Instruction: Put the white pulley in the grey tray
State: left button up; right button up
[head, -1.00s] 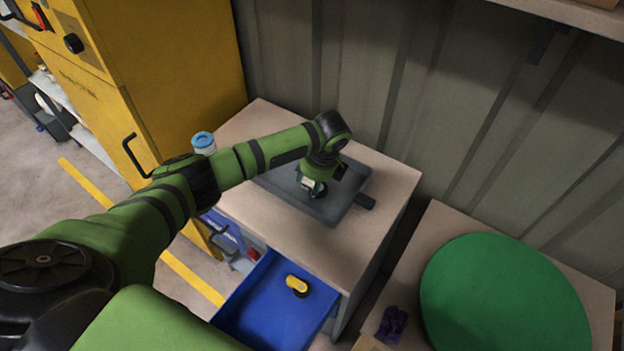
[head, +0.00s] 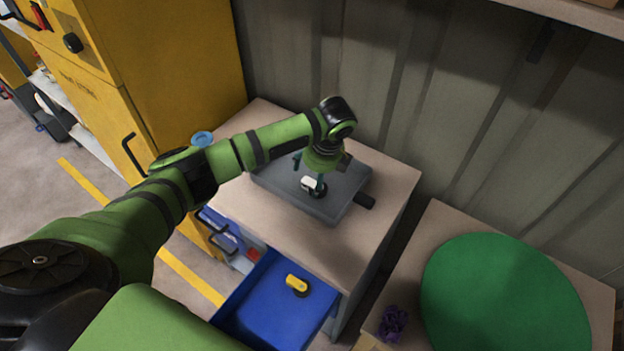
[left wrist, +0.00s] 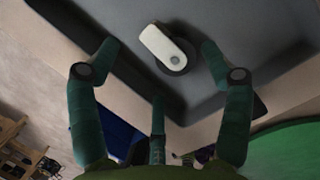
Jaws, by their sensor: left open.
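The white pulley (head: 309,184), a white body with a dark wheel, sits in the grey tray (head: 343,201) on the cabinet top. It also shows in the left wrist view (left wrist: 160,42), lying on the tray floor. My left gripper (head: 318,186) is over the tray. In the left wrist view its fingers (left wrist: 157,55) are spread wide, with the pulley between and beyond the tips, apart from them. My right gripper is not in view.
A blue open drawer (head: 262,312) below holds a yellow pulley (head: 297,285). A blue-lidded container (head: 202,139) stands behind my left arm. At right is a table with a green disc (head: 505,300) and a purple item (head: 392,322). A yellow cabinet (head: 170,60) stands at left.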

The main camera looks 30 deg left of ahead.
aim_at(320, 193)
pick_arm(q)
jog(key=v, duration=0.8)
jog(key=shift+r, duration=0.25)
